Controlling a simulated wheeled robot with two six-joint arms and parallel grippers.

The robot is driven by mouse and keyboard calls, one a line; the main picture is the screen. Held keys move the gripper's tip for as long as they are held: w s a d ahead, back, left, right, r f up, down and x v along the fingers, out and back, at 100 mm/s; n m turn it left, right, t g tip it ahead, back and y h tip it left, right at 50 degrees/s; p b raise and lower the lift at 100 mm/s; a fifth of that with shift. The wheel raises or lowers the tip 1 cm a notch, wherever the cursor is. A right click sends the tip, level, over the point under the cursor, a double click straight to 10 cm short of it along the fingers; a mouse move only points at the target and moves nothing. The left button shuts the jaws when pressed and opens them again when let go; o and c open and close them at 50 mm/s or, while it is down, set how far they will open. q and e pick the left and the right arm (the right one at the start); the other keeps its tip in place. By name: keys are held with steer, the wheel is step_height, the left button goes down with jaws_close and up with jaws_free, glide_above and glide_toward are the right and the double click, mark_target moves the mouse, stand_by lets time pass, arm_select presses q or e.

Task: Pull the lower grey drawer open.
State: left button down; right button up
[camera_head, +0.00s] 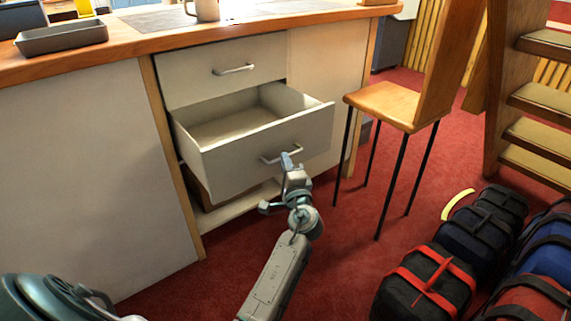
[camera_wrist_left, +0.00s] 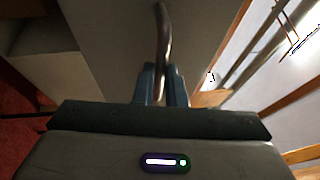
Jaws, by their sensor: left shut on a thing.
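The lower grey drawer (camera_head: 262,150) stands pulled out of the bench, and its empty inside shows from above. Its bar handle (camera_head: 281,156) is on the front panel; the handle also shows in the left wrist view (camera_wrist_left: 161,40). My left gripper (camera_head: 290,159) is shut on this handle, with its fingers (camera_wrist_left: 161,84) on both sides of the bar in the left wrist view. The upper grey drawer (camera_head: 225,72) above is closed, with its own handle (camera_head: 234,69). My right gripper is not in view.
A wooden chair (camera_head: 385,103) with thin black legs stands right of the open drawer. Several bags (camera_head: 427,281) lie on the red carpet at the lower right. A grey tray (camera_head: 62,37) and a mug (camera_head: 207,9) stand on the bench top (camera_head: 130,44). Carpet before the drawer is clear.

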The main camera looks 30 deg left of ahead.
arm_select(q)
steer(key=c, duration=1.5)
jaws_free()
steer(key=shift+s, duration=0.1)
steer(key=v, duration=0.7)
steer(key=shift+d, duration=0.15)
steer(key=shift+s, duration=0.1)
